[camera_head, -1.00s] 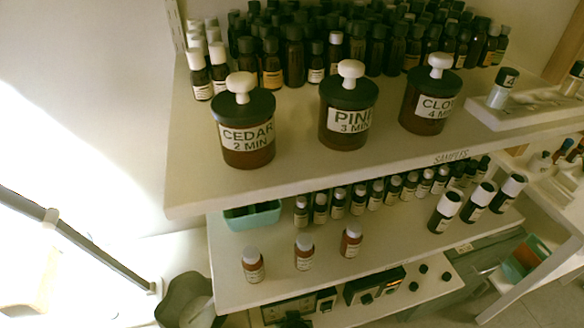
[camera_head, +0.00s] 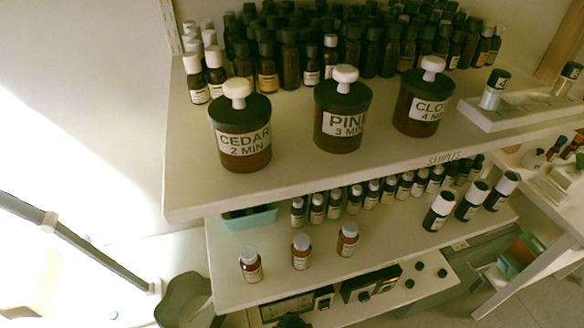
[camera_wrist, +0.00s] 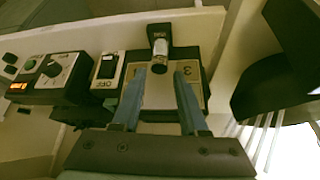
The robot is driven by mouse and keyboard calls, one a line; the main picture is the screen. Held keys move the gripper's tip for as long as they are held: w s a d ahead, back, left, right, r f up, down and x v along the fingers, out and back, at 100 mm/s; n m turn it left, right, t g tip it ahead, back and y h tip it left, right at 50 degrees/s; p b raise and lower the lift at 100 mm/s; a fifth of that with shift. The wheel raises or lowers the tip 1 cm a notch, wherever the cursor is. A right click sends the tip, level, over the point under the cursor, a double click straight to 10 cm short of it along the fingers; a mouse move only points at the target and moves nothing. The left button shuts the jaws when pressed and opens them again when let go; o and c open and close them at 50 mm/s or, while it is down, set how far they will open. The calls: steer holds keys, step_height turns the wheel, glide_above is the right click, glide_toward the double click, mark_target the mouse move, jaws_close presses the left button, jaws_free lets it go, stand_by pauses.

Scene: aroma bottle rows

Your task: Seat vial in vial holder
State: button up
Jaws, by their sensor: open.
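In the wrist view, a small clear vial (camera_wrist: 160,48) with a dark cap lies just past my fingertips, in line with the gap between them. My gripper (camera_wrist: 160,78) is open, its two blue-grey fingers apart, with no clear contact on the vial. Beyond and between the fingers is a dark block with a pale face (camera_wrist: 188,78) marked with digits, one of them a 3. I cannot tell whether this block is the vial holder, or whether the vial is seated in it. In the head view, a similar black-capped clear vial (camera_head: 493,88) stands at a white rack (camera_head: 520,112) on the upper shelf.
A dark curved object (camera_wrist: 275,85) is at the right. Three labelled jars, CEDAR (camera_head: 243,145), PINE (camera_head: 340,125) and CLOVE (camera_head: 422,105), line the upper shelf (camera_head: 185,190).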

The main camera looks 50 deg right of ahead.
steer(key=v, duration=0.6)
steer(key=shift+r, duration=0.35)
steer(key=shift+s+a, duration=0.1)
steer(key=shift+a, duration=0.05)
